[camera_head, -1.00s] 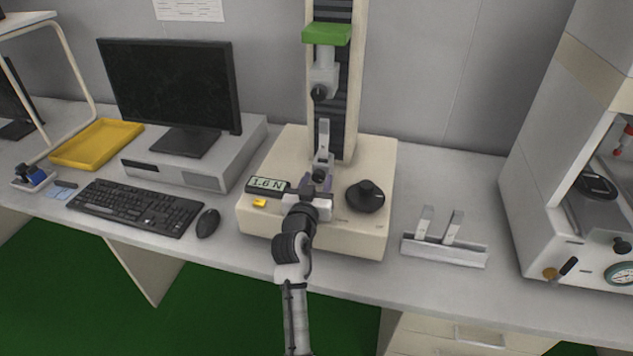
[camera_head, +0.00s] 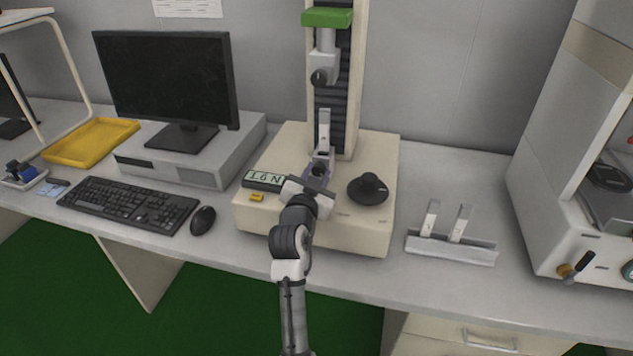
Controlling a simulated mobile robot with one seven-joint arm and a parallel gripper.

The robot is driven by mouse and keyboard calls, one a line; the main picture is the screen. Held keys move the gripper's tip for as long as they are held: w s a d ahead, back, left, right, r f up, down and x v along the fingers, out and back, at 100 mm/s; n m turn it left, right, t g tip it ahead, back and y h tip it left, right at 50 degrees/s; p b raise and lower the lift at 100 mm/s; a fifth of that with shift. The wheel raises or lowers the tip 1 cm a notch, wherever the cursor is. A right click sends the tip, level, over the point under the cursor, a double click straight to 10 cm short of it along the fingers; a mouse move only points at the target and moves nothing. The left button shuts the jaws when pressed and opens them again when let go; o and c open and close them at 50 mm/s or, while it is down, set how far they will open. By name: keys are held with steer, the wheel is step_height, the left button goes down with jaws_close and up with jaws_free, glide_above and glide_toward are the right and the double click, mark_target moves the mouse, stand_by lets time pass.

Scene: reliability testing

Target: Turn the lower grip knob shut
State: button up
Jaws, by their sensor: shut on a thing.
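The tester (camera_head: 362,228) is a cream base with a dark-faced column. The lower grip (camera_head: 323,152) is a grey clamp standing on the base, with a pale upright strip above it. Its dark knob (camera_head: 319,171) faces me and is mostly hidden by my gripper. My gripper (camera_head: 318,177) is at the front of the lower grip, shut on the knob, its body tilted down to the right. The upper grip (camera_head: 323,66), with its own dark knob, hangs higher on the column under a green crosshead (camera_head: 327,17).
A large black dial (camera_head: 368,189) stands close to the right of my gripper, and a small display (camera_head: 264,180) and yellow button (camera_head: 257,197) to the left. A metal rack with pale strips (camera_head: 452,246) lies farther right. The keyboard (camera_head: 127,205) and mouse (camera_head: 203,220) lie left.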

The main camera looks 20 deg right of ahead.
steer(key=o, duration=1)
steer(key=shift+c, duration=0.2)
steer(key=b+v, duration=0.3)
steer(key=v, duration=1.1)
